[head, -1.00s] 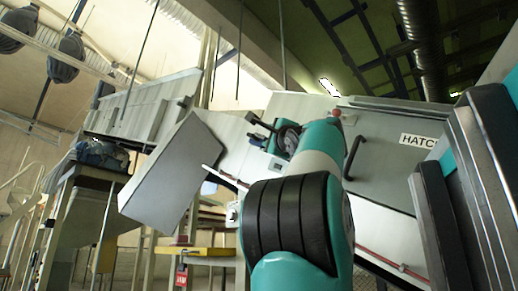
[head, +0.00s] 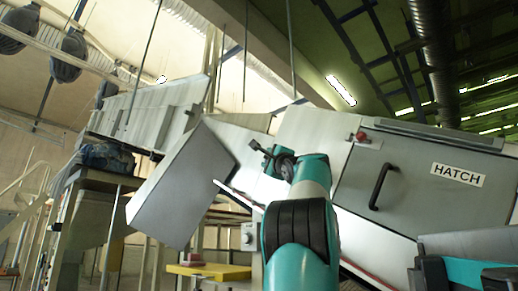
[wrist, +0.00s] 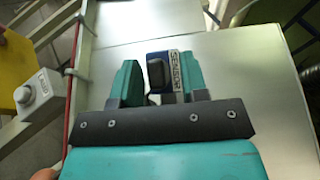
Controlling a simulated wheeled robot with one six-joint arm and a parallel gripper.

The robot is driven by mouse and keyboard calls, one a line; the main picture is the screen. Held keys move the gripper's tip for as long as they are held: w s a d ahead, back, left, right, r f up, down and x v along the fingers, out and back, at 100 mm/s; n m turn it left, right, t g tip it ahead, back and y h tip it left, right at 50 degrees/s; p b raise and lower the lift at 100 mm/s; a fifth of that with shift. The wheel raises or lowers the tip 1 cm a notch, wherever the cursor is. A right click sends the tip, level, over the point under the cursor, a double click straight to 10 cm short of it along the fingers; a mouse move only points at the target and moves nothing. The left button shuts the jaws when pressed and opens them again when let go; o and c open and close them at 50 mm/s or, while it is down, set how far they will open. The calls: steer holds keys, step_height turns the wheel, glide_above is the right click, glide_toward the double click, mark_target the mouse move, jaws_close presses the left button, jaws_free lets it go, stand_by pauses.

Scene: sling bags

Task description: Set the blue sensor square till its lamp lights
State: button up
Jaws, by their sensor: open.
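The blue sensor (wrist: 172,58) shows in the wrist view, with a dark rounded block on its left part and a white SENSOR label on its right. It stands in front of a pale metal panel. My gripper (wrist: 158,84) is open, with one teal finger on each side of the sensor as seen. The right finger appears close to the label; I cannot tell whether either finger touches. No lit lamp is visible on the sensor. In the head view my gripper (head: 277,160) is beside the sloping grey machine; the sensor cannot be made out there.
A grey hatch (head: 420,195) with a black handle (head: 382,186) and a red knob (head: 361,137) is right of my arm. A grey chute box (head: 180,190) hangs at left. A white button box (wrist: 38,92) and red rail (wrist: 75,85) are left of my gripper.

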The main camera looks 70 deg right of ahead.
steer(key=shift+x, duration=0.75)
steer(key=shift+c, duration=0.4)
jaws_close()
steer(key=shift+w+a, duration=0.1)
steer(key=shift+w, duration=0.05)
